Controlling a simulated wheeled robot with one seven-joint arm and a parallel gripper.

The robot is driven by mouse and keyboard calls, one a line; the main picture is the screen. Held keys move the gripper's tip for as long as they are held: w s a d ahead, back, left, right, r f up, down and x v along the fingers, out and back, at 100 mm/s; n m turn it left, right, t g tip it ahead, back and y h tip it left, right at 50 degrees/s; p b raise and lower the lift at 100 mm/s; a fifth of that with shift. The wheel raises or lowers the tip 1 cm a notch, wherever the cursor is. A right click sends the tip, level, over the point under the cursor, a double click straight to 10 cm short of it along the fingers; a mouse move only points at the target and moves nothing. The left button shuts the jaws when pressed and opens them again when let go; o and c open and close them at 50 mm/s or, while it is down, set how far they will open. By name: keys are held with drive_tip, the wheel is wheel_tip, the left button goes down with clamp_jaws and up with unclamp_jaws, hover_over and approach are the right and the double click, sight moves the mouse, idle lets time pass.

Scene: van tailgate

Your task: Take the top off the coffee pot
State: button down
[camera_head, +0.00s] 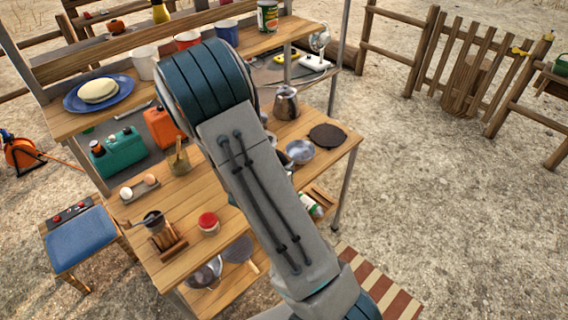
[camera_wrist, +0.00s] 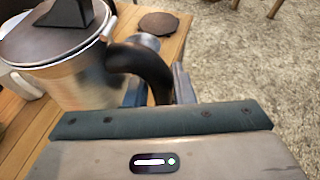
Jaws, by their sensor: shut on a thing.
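The coffee pot (camera_wrist: 85,80) fills the upper left of the wrist view. It is steel, upright, with a curved black handle (camera_wrist: 140,62). Its lid (camera_wrist: 40,38), topped by a black knob (camera_wrist: 68,12), is on the pot. My gripper (camera_wrist: 157,90) is shut on the handle, a finger on each side; the fingertips are partly hidden. In the head view my arm hides the gripper. A steel pot (camera_head: 286,103) shows right of my arm there; I cannot tell whether it is the held one.
A dark round disc (camera_head: 327,135) and a metal bowl (camera_head: 300,151) lie on the wooden worktop (camera_head: 340,152). A shelf with a plate (camera_head: 72,103) and cups runs above.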

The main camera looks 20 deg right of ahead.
drive_tip(key=shift+d, duration=0.15)
drive_tip(key=shift+w+f+b, duration=0.15)
drive_tip(key=shift+f+b, duration=0.05)
drive_tip(key=shift+b, duration=0.1)
drive_tip(key=w+d+f+b, duration=0.4)
drive_tip(key=w+f+b, duration=0.5)
drive_tip(key=w, duration=0.1)
drive_tip(key=shift+w+d+f+b, duration=0.15)
drive_tip(key=shift+w+d+b, duration=0.05)
drive_tip(key=shift+d+b, duration=0.2)
idle(1.3)
drive_tip(key=shift+s+f+b, duration=0.1)
drive_tip(key=shift+f+b, duration=0.7)
drive_tip(key=shift+b, duration=0.15)
idle(1.4)
drive_tip(key=shift+f+b, duration=0.15)
drive_tip(key=shift+b, duration=0.3)
drive_tip(key=shift+w+d+n+t+y+b, duration=0.25)
drive_tip(key=shift+n+t+y+b, duration=0.3)
drive_tip(key=shift+b, duration=0.55)
drive_tip(key=shift+r+n+t+y+b, duration=0.25)
drive_tip(key=shift+n+t+y+b, duration=0.35)
drive_tip(key=shift+b, duration=1.15)
